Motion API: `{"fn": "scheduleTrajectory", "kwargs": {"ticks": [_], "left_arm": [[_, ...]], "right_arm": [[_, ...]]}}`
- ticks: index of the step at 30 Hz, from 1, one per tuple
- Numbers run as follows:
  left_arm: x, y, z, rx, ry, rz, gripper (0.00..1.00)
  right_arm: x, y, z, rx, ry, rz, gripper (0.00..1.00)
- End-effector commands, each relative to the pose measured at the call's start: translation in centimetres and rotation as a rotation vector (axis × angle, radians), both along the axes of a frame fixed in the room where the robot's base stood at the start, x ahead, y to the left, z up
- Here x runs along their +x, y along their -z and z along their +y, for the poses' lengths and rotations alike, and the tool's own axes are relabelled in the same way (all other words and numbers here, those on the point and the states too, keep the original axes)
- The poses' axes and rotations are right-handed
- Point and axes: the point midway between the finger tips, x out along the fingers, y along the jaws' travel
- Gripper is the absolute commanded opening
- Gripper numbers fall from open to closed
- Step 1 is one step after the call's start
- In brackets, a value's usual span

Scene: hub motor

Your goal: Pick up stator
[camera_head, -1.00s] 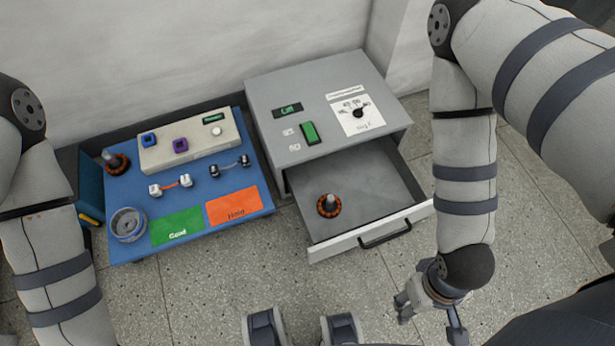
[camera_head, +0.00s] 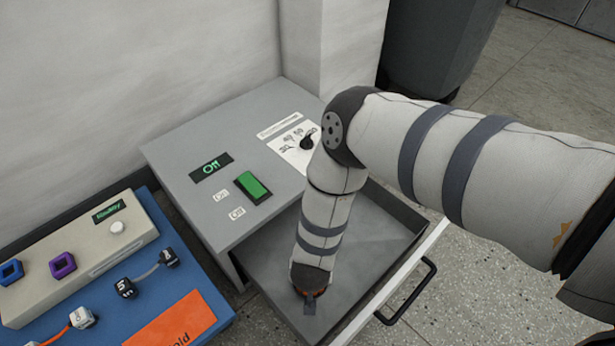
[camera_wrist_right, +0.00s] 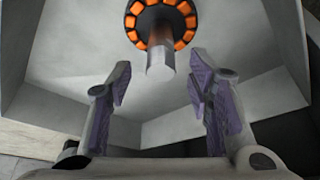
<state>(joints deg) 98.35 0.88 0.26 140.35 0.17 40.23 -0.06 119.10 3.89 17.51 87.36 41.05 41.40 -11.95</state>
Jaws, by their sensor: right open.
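The stator (camera_wrist_right: 163,20), a ring of orange coils on a dark core with a grey shaft, is in the open drawer (camera_head: 380,230). In the right wrist view it shows at the top, cut off by the edge, with the shaft end toward me. My right gripper (camera_wrist_right: 158,85) is open and empty. Its two purple-padded fingers lie either side of the shaft's line, with a gap between them and the shaft. In the head view my right arm reaches down into the drawer and hides most of the stator. My left gripper is out of view.
The grey cabinet (camera_head: 225,160) has a green switch, a dial and a display. A blue table (camera_head: 180,265) with a sensor box (camera_head: 85,262), plugs and an orange area (camera_head: 172,322) stands at left.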

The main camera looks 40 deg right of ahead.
Motion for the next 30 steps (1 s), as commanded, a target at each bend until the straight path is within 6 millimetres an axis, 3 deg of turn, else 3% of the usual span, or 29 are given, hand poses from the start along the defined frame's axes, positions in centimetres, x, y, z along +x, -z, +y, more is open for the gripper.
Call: {"fn": "scheduleTrajectory", "kwargs": {"ticks": [5,12,18,20,24,30], "left_arm": [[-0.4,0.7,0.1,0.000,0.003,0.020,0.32],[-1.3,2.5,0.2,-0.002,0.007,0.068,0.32],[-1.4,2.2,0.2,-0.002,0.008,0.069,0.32],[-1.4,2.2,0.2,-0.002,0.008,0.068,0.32],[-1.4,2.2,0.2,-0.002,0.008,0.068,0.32],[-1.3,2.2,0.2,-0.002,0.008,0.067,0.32]], "right_arm": [[0.5,1.8,-0.4,0.000,-0.001,0.003,0.47],[1.9,5.9,-1.5,0.000,-0.001,0.005,0.47],[2.2,5.7,-1.5,0.000,-0.002,0.001,0.47],[2.2,5.7,-1.5,0.000,-0.003,0.001,0.35],[2.1,5.7,-1.5,0.000,-0.003,0.001,0.04],[2.1,5.7,-1.6,-0.001,-0.002,0.002,0.00]]}}
